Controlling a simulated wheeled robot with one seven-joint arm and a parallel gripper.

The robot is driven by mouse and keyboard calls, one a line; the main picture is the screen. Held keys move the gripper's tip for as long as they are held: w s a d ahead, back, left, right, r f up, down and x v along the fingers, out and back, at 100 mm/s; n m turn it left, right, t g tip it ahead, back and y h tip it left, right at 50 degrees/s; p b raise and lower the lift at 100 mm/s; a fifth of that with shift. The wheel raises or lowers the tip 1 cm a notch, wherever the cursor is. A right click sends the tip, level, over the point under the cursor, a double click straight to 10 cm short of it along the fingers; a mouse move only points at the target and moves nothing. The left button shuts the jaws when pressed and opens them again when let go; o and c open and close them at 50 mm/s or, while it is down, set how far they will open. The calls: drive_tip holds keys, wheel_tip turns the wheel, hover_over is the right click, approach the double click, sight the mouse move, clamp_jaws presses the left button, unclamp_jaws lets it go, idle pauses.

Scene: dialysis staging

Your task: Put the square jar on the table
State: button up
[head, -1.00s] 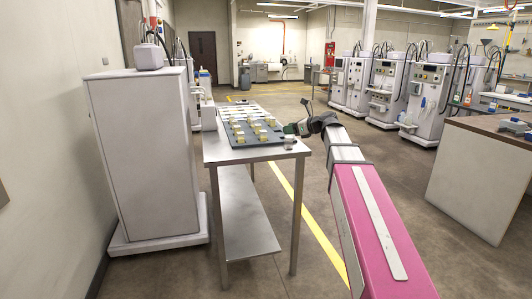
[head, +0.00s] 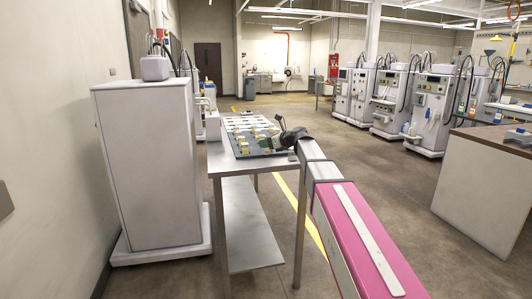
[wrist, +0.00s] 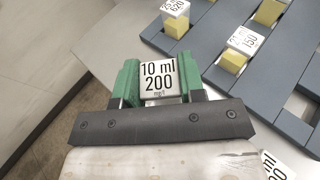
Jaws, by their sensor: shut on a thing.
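The square jar (wrist: 160,80) has a white top marked "10 ml 200". My gripper (wrist: 158,84) is shut on it, with one green finger on each side. In the head view my gripper (head: 276,141) is at the right edge of the dark tray, at the far end of my arm, and the jar is too small to make out there. The metal table (head: 216,160) stands below. In the wrist view the jar is beside the tray, over the pale tabletop; I cannot tell whether it touches it.
The blue-grey slotted tray (wrist: 215,75) holds several yellow-bodied jars with white tops. Another labelled top (wrist: 276,165) shows at the lower right of the wrist view. A tall white cabinet (head: 150,165) stands left of the table. Open floor lies to the right.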

sight(266, 151)
drive_tip(key=shift+a+f, duration=0.1)
drive_tip(key=shift+f, duration=1.95)
drive_tip(key=shift+f, duration=0.1)
drive_tip(key=o, duration=0.9)
drive_tip(key=shift+o, duration=0.2)
drive_tip(key=v, duration=1.2)
